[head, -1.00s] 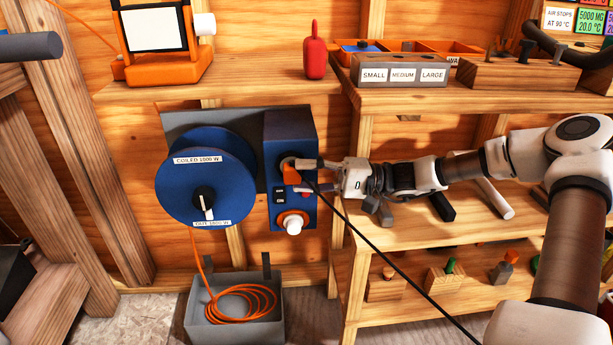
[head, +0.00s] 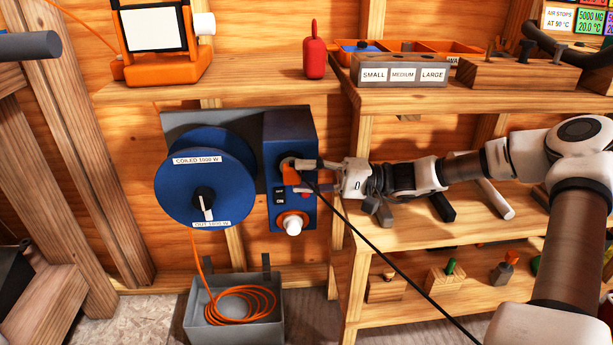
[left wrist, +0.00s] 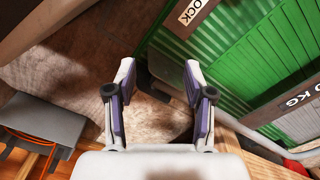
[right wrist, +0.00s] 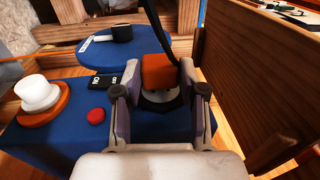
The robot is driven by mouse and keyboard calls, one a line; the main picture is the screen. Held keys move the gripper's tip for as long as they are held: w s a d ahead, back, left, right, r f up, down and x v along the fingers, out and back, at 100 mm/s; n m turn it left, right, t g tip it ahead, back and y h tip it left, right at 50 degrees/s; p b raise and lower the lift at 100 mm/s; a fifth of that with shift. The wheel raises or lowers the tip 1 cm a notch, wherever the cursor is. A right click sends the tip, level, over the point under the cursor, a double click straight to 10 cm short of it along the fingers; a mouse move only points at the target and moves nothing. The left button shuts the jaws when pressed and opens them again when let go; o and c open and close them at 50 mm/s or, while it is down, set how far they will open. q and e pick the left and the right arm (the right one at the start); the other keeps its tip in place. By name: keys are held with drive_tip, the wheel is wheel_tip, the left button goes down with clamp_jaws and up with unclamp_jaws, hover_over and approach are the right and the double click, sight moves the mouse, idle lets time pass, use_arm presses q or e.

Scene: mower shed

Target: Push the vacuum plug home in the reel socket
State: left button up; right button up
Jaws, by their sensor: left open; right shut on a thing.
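The orange vacuum plug (head: 291,174) is at the round socket on the blue box (head: 303,222) beside the reel (head: 205,175). My right gripper (head: 299,164) comes in from the right and is shut on the plug. In the right wrist view the plug (right wrist: 158,72) sits between the right fingers (right wrist: 159,88), against the grey socket ring (right wrist: 160,102). The fingers hide part of the joint, so I cannot tell how deep the plug is. A black cord (head: 380,248) runs from it down to the right. My left gripper (left wrist: 158,76) is open and empty, seen only in the left wrist view.
Below the socket are a small switch (head: 280,196) and a white knob (head: 293,225) on an orange base. A grey bin (head: 235,329) holding coiled orange cable stands under the reel. Wooden shelves (head: 440,232) stand close on the right. A green panel (left wrist: 245,60) is near my left gripper.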

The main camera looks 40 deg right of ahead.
use_arm(q)
drive_tip(key=shift+f+b, duration=0.95)
drive_tip(key=shift+f, duration=0.05)
use_arm(e)
drive_tip(key=shift+w+d+f, duration=0.1)
drive_tip(key=shift+w+d, duration=0.2)
drive_tip(key=shift+w, duration=0.15)
drive_tip(key=o, duration=1.1)
drive_tip(key=shift+o, duration=0.2)
use_arm(q)
drive_tip(key=shift+r, duration=0.1)
